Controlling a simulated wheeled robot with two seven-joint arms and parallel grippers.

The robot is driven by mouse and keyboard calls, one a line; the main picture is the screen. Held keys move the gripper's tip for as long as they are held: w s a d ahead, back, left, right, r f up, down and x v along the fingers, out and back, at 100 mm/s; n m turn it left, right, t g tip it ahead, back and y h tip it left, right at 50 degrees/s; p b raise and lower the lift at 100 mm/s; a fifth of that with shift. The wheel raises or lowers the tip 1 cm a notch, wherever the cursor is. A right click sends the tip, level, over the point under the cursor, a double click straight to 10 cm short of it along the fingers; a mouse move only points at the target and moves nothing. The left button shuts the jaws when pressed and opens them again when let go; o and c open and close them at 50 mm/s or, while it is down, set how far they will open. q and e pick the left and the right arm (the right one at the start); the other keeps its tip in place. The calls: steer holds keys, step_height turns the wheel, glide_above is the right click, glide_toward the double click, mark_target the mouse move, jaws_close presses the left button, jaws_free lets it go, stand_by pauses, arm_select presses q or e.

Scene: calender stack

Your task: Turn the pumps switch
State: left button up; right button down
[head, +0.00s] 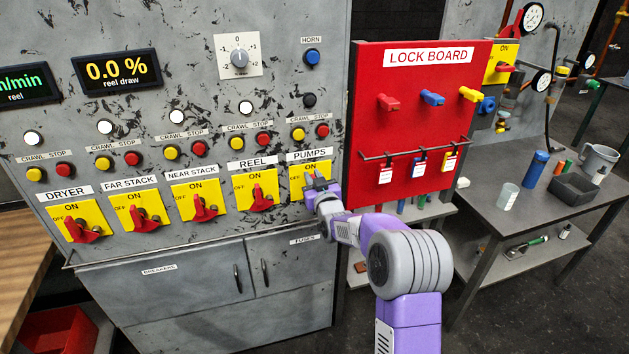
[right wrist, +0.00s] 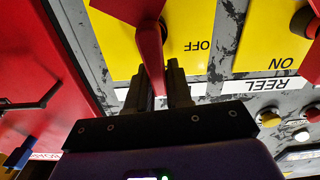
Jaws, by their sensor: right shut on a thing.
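The pumps switch is a red lever on a yellow ON/OFF plate (head: 310,170) under the PUMPS label (head: 309,155), at the right end of a row of similar switches. My right gripper (head: 318,186) is at this switch and covers much of it in the head view. In the right wrist view the picture is upside down, and the red lever (right wrist: 149,50) stands between the two dark fingers of the gripper (right wrist: 160,88), which is shut on it. I cannot tell exactly which setting the lever points to. My left gripper is not in view.
The reel switch (head: 258,197) is just left of the pumps switch. Crawl stop buttons (head: 298,134) sit above. A red lock board (head: 410,125) with hooks and tags stands close to the right of my gripper. A metal table (head: 530,185) with cups is farther right.

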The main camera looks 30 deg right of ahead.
steer(key=n+b, duration=0.1)
steer(key=n, duration=0.1)
steer(key=a+n+b, duration=0.1)
steer(key=n+b, duration=0.1)
steer(key=a+f+n+b, duration=0.1)
steer(key=n, duration=0.2)
steer(key=shift+w+a+f, duration=0.1)
steer(key=shift+w+a, duration=0.1)
steer(key=shift+w, duration=0.1)
steer(key=n, duration=0.1)
steer(key=n+b, duration=0.1)
steer(key=shift+a+f+n+b, duration=0.3)
steer(key=shift+a+f, duration=0.05)
steer(key=n, duration=0.2)
steer(key=f+n+b, duration=0.1)
steer(key=shift+w+a+f+n, duration=0.1)
steer(key=shift+w+a+n, duration=0.05)
steer(key=shift+a+n, duration=0.15)
steer(key=shift+f+n+b, duration=0.3)
steer(key=shift+n+b, duration=0.05)
steer(key=shift+n, duration=0.55)
steer(key=shift+f+n+b, duration=0.3)
steer(key=shift+n, duration=0.6)
steer(key=c, duration=1.1)
jaws_free()
